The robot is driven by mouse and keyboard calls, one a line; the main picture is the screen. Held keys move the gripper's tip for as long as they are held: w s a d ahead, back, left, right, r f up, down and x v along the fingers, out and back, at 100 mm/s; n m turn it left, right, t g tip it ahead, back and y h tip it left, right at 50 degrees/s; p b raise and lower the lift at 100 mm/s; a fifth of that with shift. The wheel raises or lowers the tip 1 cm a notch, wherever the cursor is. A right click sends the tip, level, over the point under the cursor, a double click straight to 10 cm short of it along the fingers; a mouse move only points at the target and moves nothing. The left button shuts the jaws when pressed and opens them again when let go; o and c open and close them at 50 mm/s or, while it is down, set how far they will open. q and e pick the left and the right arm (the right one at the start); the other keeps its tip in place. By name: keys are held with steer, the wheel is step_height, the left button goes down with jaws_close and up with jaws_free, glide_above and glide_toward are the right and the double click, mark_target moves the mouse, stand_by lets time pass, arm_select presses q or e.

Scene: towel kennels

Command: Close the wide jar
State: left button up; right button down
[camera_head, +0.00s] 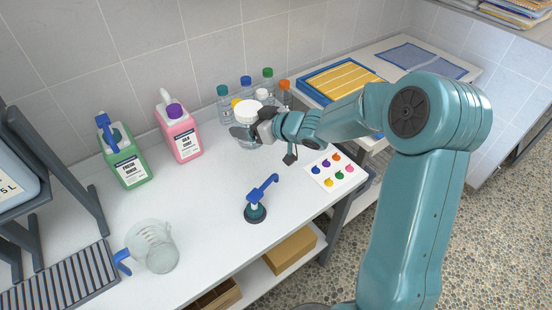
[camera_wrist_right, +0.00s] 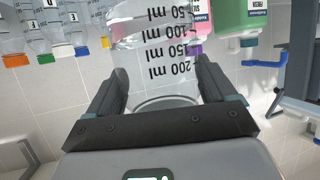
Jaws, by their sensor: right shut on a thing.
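The wide jar (camera_head: 247,141) is clear and stands near the back right of the bench with a white lid (camera_head: 248,109) on top. I cannot tell whether the lid is seated tightly. My right gripper (camera_head: 254,132) reaches it from the right and is shut around the jar's clear upper body, just below the lid. In the right wrist view the picture is upside down: the jar (camera_wrist_right: 165,45) with its ml marks lies between the two dark fingers of the gripper (camera_wrist_right: 157,85). The lid is hidden there. My left gripper is out of view.
Several small bottles with coloured caps (camera_head: 223,105) stand close behind the jar. Pink (camera_head: 180,138) and green (camera_head: 127,168) jugs stand left. A blue pump (camera_head: 258,200), a card with coloured dots (camera_head: 335,173) and a clear pitcher (camera_head: 153,246) are in front.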

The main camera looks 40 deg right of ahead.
steer(key=d+r+m+h, duration=0.3)
steer(key=d+r, duration=0.3)
steer(key=d, duration=0.3)
steer(key=shift+s+r+m+h, duration=0.2)
steer(key=shift+s+m+h, duration=0.1)
steer(key=shift+h, duration=0.2)
step_height(320, 180, down, 16)
steer(key=b, duration=0.5)
steer(key=shift+r, duration=0.1)
step_height(320, 180, down, 4)
steer(key=shift+w+f, duration=0.1)
steer(key=shift+f, duration=0.1)
steer(key=shift+r, duration=0.1)
